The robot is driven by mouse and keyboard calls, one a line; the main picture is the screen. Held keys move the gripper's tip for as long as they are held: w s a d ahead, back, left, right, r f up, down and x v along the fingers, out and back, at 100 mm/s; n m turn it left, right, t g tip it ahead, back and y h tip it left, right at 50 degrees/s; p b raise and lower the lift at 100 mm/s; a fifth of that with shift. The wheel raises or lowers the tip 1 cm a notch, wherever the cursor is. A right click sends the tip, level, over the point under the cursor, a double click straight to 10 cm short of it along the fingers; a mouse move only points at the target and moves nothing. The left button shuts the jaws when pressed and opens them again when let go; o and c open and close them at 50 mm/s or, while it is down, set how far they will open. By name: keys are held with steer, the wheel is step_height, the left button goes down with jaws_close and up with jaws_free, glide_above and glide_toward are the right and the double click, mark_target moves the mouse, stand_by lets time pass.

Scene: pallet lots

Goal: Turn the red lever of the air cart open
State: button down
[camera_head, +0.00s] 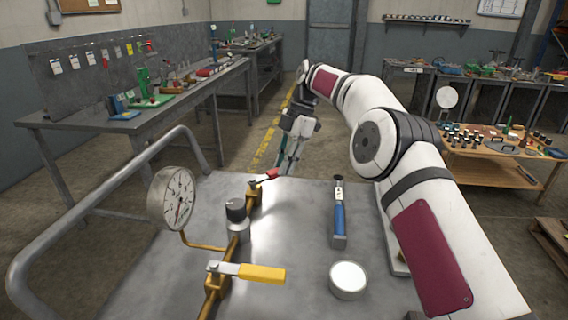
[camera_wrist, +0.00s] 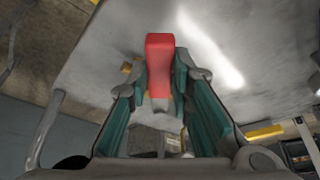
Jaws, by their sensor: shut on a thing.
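The air cart (camera_head: 298,225) has a grey metal top with brass piping along its left part. The red lever (camera_head: 265,176) sits on the far valve of that piping, lying roughly level and pointing right towards my gripper (camera_head: 284,168). In the wrist view the red lever (camera_wrist: 160,50) stands between the teal fingers of my gripper (camera_wrist: 161,76), which is shut on it. The fingertips are small in the head view, and the valve body below the lever is partly hidden in the wrist view.
A pressure gauge (camera_head: 173,198), a dark-capped regulator (camera_head: 237,212) and a yellow lever (camera_head: 262,273) are on the same piping. A grey rail (camera_head: 90,205) runs along the left.

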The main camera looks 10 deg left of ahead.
steer(key=c, duration=1.4)
jaws_free()
steer(key=shift+c, duration=0.2)
steer(key=shift+s+d, duration=0.1)
